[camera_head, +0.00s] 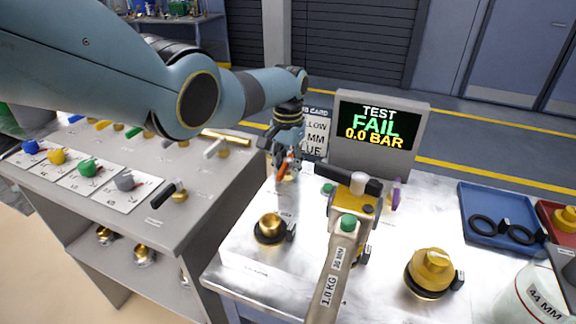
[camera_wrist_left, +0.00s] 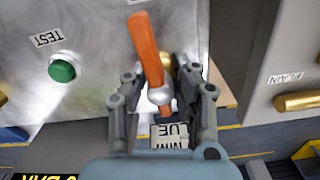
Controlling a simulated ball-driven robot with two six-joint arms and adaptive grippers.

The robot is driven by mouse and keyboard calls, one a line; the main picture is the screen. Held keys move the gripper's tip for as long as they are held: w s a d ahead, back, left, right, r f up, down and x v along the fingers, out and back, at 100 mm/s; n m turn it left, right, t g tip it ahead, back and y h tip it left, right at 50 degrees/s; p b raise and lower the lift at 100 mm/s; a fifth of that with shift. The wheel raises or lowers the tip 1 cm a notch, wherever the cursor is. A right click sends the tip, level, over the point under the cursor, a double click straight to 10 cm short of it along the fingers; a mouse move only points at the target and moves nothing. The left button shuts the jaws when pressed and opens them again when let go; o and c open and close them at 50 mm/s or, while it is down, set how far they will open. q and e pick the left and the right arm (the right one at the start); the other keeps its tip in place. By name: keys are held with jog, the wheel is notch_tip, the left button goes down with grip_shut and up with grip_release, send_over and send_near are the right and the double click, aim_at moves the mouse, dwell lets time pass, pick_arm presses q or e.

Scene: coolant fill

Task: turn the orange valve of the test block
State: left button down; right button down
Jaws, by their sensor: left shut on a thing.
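The orange valve (camera_head: 283,170) stands at the far left part of the metal test block (camera_head: 240,232). In the left wrist view its orange lever (camera_wrist_left: 147,48) sticks out tilted from between my fingers, with a silver knob and a brass part beside it. My left gripper (camera_head: 288,160) is shut on the valve, its fingers on either side; they also show in the left wrist view (camera_wrist_left: 162,92). The fingers partly hide the valve's base. A screen (camera_head: 378,125) behind the block reads TEST FAIL 0.0 BAR. My right gripper is not in view.
A green button (camera_wrist_left: 62,70) marked TEST is on the block near the valve. A brass fitting (camera_head: 270,228) and a brass cap (camera_head: 431,268) stand nearby. A blue tray (camera_head: 480,205) holds black rings.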

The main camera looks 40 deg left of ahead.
aim_at(288, 159)
pick_arm(q)
jog(key=c, duration=1.1)
grip_release()
jog(key=shift+r, duration=0.15)
notch_tip(288, 159, up, 12)
jog(key=shift+f, duration=0.15)
jog(key=shift+f, duration=0.1)
